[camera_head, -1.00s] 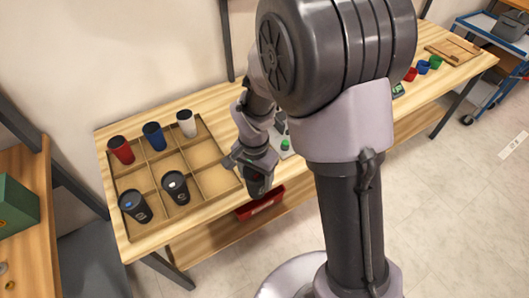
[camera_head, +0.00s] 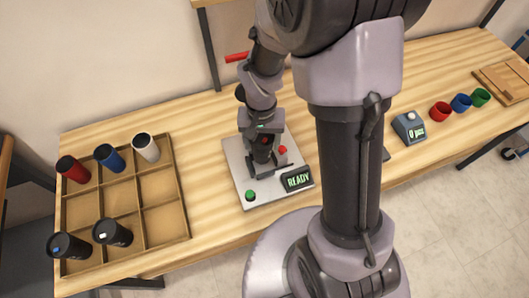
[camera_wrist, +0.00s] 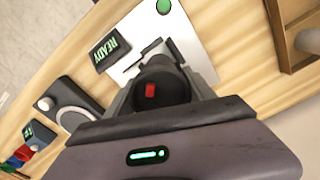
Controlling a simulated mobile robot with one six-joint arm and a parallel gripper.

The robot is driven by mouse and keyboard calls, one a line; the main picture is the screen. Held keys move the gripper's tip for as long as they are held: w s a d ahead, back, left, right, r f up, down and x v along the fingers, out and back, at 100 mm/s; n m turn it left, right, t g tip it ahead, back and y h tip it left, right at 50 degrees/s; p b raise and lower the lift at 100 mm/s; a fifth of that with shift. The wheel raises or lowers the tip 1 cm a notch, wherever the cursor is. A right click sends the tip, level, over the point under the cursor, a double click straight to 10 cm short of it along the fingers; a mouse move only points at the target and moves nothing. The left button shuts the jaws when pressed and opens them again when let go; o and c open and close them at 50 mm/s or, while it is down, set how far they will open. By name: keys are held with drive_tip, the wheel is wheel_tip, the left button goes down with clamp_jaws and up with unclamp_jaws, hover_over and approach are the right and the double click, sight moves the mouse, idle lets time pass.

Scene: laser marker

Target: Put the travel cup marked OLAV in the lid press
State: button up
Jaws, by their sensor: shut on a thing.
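The cup's name is not legible. The wrist view shows the press plate (camera_wrist: 190,35) around and beyond the cup. I cannot tell whether the cup's base touches the plate.
A divided wooden tray (camera_head: 188,203) at left holds red (camera_head: 73,169), blue (camera_head: 109,158), white (camera_head: 146,147) and two black cups (camera_head: 112,232). A small device with a display (camera_head: 409,127) and several coloured cups (camera_head: 461,103) stand at right. A red bar (camera_head: 237,57) is at the back.

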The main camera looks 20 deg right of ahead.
sight(262, 154)
wheel_tip(262, 154, down, 6)
drive_tip(key=shift+a+f+b, duration=0.1)
drive_tip(key=shift+a+b, duration=0.05)
drive_tip(key=shift+b, duration=0.7)
drive_tip(key=shift+s, duration=0.1)
drive_tip(key=shift+f, duration=0.15)
drive_tip(key=o, duration=0.8)
drive_tip(key=shift+t, duration=0.5)
drive_tip(key=r+p, duration=0.1)
drive_tip(key=r, duration=0.4)
drive_tip(key=r+p, duration=0.2)
drive_tip(key=r, duration=0.4)
drive_tip(key=r+p, duration=0.1)
drive_tip(key=r, duration=0.5)
drive_tip(key=shift+s+a+r, duration=0.2)
drive_tip(key=shift+s, duration=0.05)
drive_tip(key=s+a+r+t+y, duration=0.1)
drive_tip(key=s+r+t, duration=0.1)
drive_tip(key=s+r, duration=0.4)
drive_tip(key=s+a+r+t+y, duration=0.1)
drive_tip(key=s+a+r+t, duration=0.1)
drive_tip(key=s+r, duration=0.4)
wheel_tip(262, 154, up, 2)
drive_tip(key=shift+a+r+t, duration=0.25)
drive_tip(key=shift+t, duration=0.15)
